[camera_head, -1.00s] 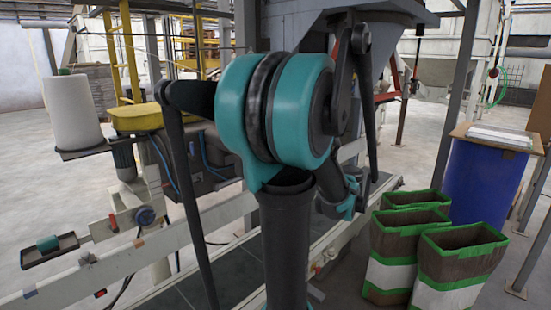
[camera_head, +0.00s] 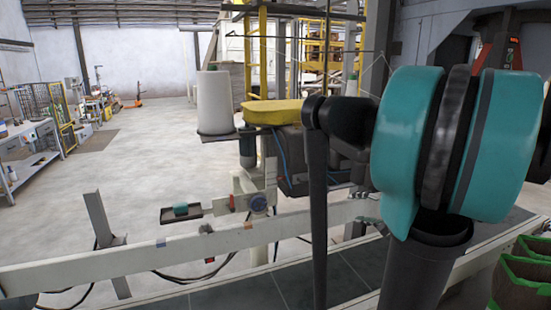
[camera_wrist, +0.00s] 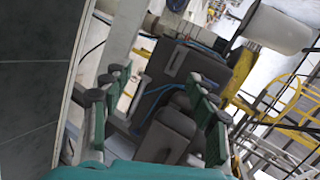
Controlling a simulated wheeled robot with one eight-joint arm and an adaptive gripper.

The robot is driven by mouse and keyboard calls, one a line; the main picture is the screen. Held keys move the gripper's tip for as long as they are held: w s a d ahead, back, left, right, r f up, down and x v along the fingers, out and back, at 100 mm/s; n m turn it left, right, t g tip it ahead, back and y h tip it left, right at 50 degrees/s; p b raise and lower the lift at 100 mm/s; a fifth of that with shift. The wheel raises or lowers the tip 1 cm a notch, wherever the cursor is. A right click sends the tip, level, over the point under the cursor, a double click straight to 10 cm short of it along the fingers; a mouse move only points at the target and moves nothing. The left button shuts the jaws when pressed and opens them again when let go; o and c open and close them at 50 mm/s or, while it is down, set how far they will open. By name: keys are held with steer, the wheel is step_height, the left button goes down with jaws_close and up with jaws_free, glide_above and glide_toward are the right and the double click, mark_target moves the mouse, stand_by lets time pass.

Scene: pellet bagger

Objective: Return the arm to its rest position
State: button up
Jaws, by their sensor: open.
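My arm, with its large teal joint and dark tubes, stands upright across the right part of the head view. My gripper (camera_wrist: 158,112) shows in the wrist view, its green-padded fingers apart on the left and right. No object is held between the fingers. Behind them is the dark machine head (camera_wrist: 180,75), beyond the gap. I cannot make out the gripper in the head view, where my arm hides part of the scene.
A conveyor with a pale rail (camera_head: 130,262) crosses the foreground. Behind it stand a white roll (camera_head: 214,102), a yellow-topped machine (camera_head: 277,112) and a small tray (camera_head: 181,213). Green-edged bags (camera_head: 522,280) stand at the lower right. The floor at the left is largely open.

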steer(key=s+a+f+n+g+h, duration=0.3)
steer(key=s+a+f+n, duration=0.1)
steer(key=s+f, duration=0.3)
steer(key=s+a+f+n+g+h, duration=0.4)
steer(key=s+f+n, duration=0.2)
steer(key=f, duration=0.5)
steer(key=shift+s+a, duration=0.25)
steer(key=shift+s, duration=0.8)
steer(key=shift+o, duration=0.3)
